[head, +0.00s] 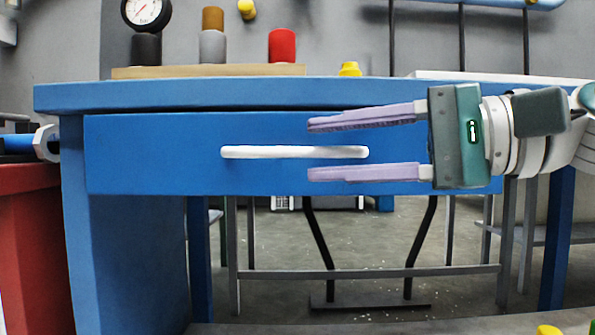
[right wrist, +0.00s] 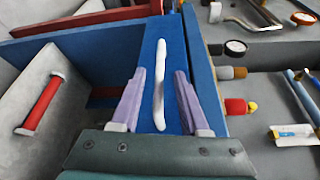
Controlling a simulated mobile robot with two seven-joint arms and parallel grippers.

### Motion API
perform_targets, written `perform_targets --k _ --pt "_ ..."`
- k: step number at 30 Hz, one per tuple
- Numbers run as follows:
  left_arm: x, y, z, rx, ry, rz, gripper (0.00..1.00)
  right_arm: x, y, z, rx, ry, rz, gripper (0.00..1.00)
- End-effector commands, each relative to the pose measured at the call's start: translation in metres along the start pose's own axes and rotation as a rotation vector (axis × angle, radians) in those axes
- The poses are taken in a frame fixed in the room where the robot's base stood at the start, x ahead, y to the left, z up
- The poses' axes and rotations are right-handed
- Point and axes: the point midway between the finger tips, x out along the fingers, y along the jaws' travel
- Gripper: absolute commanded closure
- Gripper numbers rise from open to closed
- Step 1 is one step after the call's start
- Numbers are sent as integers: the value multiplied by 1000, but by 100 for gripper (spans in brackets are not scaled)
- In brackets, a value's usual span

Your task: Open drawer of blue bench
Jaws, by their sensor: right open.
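The blue bench (head: 400,92) fills the middle of the head view. Its drawer (head: 150,160) has a blue front and a long white bar handle (head: 250,152). The drawer front looks nearly flush with the bench. My right gripper (head: 310,149) comes in from the right, open, with one lilac finger above the handle's right end and one below it. In the right wrist view the handle (right wrist: 160,85) lies between the two spread fingers; I cannot tell whether they touch it. My left gripper is not in view.
On the bench top stand a gauge (head: 146,10), a red cylinder (head: 282,46) and a yellow knob (head: 349,69) around a wooden board (head: 208,71). A red cabinet (head: 30,240) stands at the left. Below the drawer is open space with a grey frame (head: 370,273) behind.

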Motion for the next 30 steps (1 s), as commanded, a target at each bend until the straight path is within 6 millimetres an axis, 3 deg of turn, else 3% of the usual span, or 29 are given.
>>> perform_targets --k 7,18,30 --pt "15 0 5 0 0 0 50 35 2 -1 1 0 -1 55" --pt "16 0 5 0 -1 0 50 41 0 0 0 1 0 56" --pt "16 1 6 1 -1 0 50 41 0 0 0 1 1 100"
